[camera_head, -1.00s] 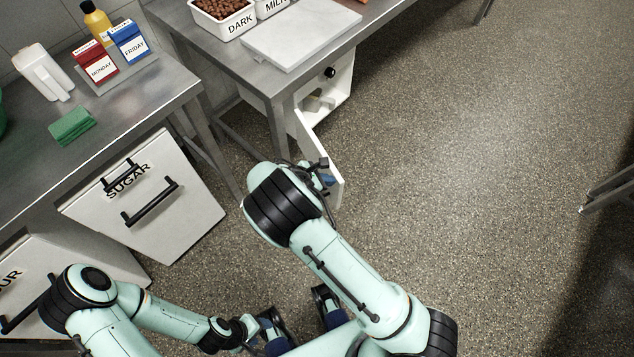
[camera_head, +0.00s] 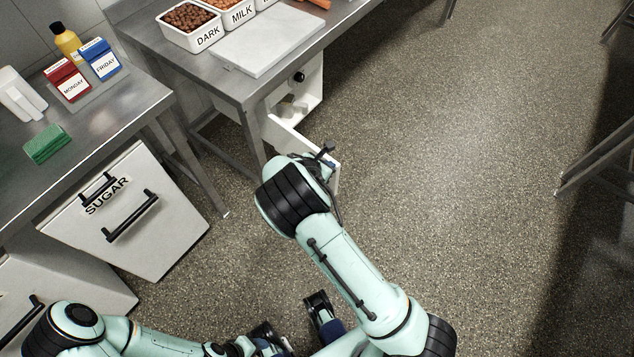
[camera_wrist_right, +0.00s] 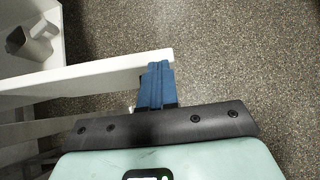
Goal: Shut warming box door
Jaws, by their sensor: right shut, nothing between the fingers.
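The warming box (camera_head: 312,84) is a white cabinet under the steel table, with a black knob on its front. Its white door (camera_head: 286,132) stands open, swung out over the floor. In the right wrist view the door (camera_wrist_right: 95,74) is a long white panel crossing from the left. My right gripper (camera_head: 331,165) is at the door's free end, mostly hidden by my wrist. Its blue fingers (camera_wrist_right: 157,84) are shut and empty, by the end of the door; I cannot tell if they touch it. My left gripper is low in the head view, partly visible, its jaws unclear.
A grey jug-like object (camera_wrist_right: 36,40) is inside the box. A table leg (camera_head: 250,135) stands left of the door. The white SUGAR bin (camera_head: 150,235) is at left. Tubs and a white board (camera_head: 268,45) sit on the table above. The floor to the right is clear.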

